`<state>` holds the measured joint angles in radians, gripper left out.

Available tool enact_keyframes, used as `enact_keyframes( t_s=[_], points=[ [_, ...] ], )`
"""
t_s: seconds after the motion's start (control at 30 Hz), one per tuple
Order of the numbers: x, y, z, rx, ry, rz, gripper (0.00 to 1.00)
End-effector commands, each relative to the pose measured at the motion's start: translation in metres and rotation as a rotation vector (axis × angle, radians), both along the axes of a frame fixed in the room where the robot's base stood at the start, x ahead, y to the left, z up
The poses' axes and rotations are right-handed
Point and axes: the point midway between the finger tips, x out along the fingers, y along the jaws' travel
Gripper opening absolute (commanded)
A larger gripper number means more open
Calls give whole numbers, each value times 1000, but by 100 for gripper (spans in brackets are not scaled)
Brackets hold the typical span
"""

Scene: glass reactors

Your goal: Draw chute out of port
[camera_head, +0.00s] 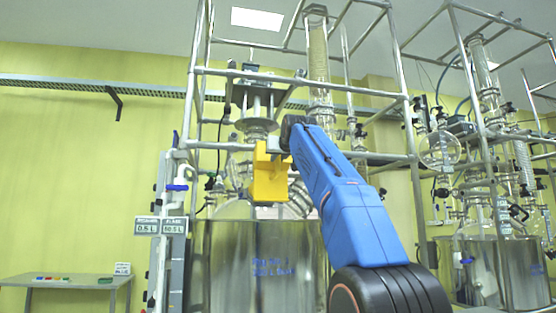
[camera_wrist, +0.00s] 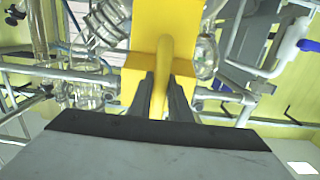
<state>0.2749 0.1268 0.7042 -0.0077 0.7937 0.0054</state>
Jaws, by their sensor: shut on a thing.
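The yellow chute (camera_head: 269,181) is in front of the glass reactor's upper part, above the steel vessel (camera_head: 258,262). My gripper (camera_head: 279,146) reaches it from the right, at the top of the chute. In the wrist view, the two dark fingers of my gripper (camera_wrist: 163,98) are shut on the chute's narrow yellow handle, and the chute's wide yellow body (camera_wrist: 150,22) lies beyond them. The port is not clearly visible, so I cannot tell whether the chute's lower end is inside it.
Metal frame tubes (camera_head: 300,77) surround the reactor, with a glass column (camera_head: 318,60) behind my arm. A sign (camera_head: 160,226) stands left of the vessel. A second reactor (camera_head: 490,262) stands at right. A small table (camera_head: 70,281) is at far left.

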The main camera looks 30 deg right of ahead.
Motion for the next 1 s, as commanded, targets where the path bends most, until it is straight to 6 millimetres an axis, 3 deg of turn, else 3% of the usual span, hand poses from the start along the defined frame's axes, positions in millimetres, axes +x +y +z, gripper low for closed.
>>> enact_keyframes(
  t_s=[1.0],
  points=[
    [-1,0,8,6,22,0,0]
  ],
)
